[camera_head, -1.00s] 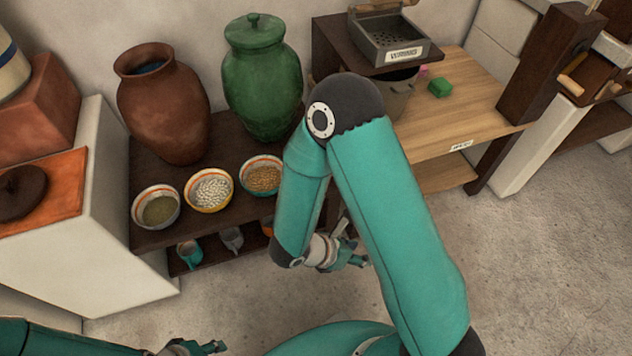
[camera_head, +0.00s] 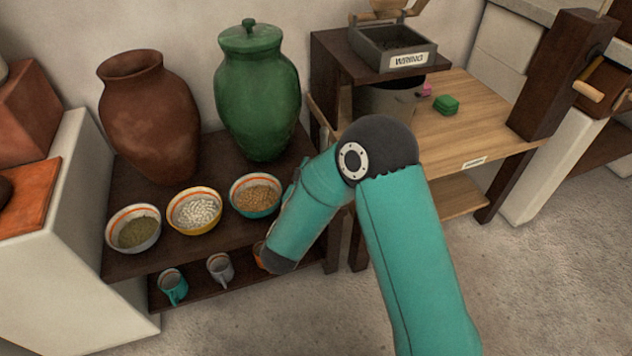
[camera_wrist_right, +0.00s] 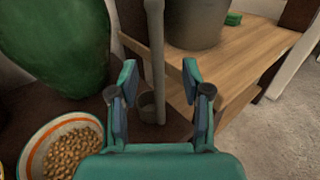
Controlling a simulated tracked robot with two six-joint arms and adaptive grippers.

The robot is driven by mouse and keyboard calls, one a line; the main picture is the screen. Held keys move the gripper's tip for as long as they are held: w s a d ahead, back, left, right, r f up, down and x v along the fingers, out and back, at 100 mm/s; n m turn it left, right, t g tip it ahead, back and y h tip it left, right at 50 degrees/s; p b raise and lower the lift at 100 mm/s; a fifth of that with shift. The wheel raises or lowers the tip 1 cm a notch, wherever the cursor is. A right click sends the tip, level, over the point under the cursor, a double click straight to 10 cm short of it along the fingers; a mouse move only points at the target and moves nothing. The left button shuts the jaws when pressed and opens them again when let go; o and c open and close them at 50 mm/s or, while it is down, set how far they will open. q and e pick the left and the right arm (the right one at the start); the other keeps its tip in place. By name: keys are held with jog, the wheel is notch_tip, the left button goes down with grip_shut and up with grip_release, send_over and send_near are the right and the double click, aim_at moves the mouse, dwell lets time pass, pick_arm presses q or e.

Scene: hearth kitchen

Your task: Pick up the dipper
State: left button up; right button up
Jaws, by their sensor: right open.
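The dipper shows in the right wrist view as a long, pale upright handle (camera_wrist_right: 156,50) with a small dark cup (camera_wrist_right: 148,106) at its lower end. In the head view its handle (camera_head: 322,116) shows as a thin pale stick between the dark shelf and the wooden table, its lower part hidden by my arm. My right gripper (camera_wrist_right: 158,78) is open, and the handle appears between its two fingers in the picture. I cannot tell whether the fingers are level with it. In the head view this gripper is hidden behind my forearm. My left gripper is out of view.
A green lidded jar (camera_head: 259,95) and a brown jar (camera_head: 150,120) stand on the dark shelf behind several bowls, including one of brown nuts (camera_head: 256,197). A large pot (camera_head: 385,102) is under the raised grey tray (camera_head: 392,45). Mugs (camera_head: 172,287) sit below.

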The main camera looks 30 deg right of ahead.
aim_at(324, 131)
jog(key=b+x, duration=0.1)
jog(key=x, duration=0.6)
jog(key=shift+w+b, duration=0.35)
jog(key=shift+w, duration=0.15)
jog(key=shift+f, duration=0.15)
grip_shut()
